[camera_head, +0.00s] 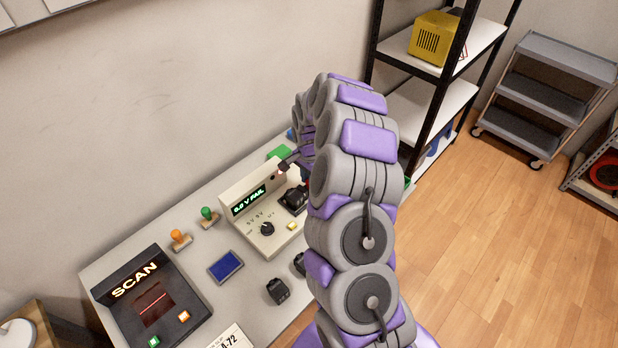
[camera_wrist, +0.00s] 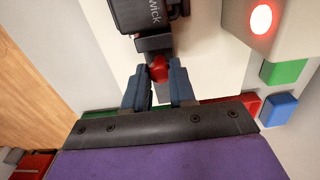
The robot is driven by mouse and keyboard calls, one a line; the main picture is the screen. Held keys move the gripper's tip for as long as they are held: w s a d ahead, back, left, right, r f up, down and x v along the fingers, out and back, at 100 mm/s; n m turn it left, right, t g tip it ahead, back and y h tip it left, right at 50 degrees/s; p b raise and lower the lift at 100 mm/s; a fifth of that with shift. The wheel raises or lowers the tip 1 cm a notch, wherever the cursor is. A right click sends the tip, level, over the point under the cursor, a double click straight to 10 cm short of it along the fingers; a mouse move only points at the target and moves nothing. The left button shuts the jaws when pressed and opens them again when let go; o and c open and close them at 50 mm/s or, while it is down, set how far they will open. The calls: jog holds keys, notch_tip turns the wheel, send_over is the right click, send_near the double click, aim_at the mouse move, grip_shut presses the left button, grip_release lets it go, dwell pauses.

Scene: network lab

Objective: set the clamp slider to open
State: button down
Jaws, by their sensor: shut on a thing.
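A small red slider knob (camera_wrist: 158,67) is at the lower end of the black part. My gripper (camera_wrist: 159,75) has its two blue-grey fingers on either side of the red knob, shut on it. In the head view my arm hides most of the gripper and the knob. I cannot tell the slider's set position.
A scanner (camera_head: 150,300), a blue pad (camera_head: 226,266), orange (camera_head: 180,238) and green (camera_head: 208,214) stamps, and a black block (camera_head: 278,291) lie on the bench. A red lamp (camera_wrist: 261,18) glows beside the clamp. Green (camera_wrist: 284,72) and blue (camera_wrist: 279,109) blocks are close to the gripper.

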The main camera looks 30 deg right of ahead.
dwell(0.4)
jog(key=shift+w+d+r+p, duration=0.1)
jog(key=shift+w+d+p, duration=0.15)
jog(key=shift+d, duration=0.25)
jog(key=shift+w+d+f+p, duration=0.15)
jog(key=shift+d+p, duration=0.15)
jog(key=shift+d, duration=0.2)
jog(key=shift+w+d+r+p, duration=0.2)
jog(key=shift+d+p, duration=0.1)
jog(key=shift+d, duration=0.2)
jog(key=shift+a, duration=0.1)
jog(key=c, duration=1.3)
grip_release()
jog(key=o, duration=0.4)
jog(key=shift+d, duration=0.2)
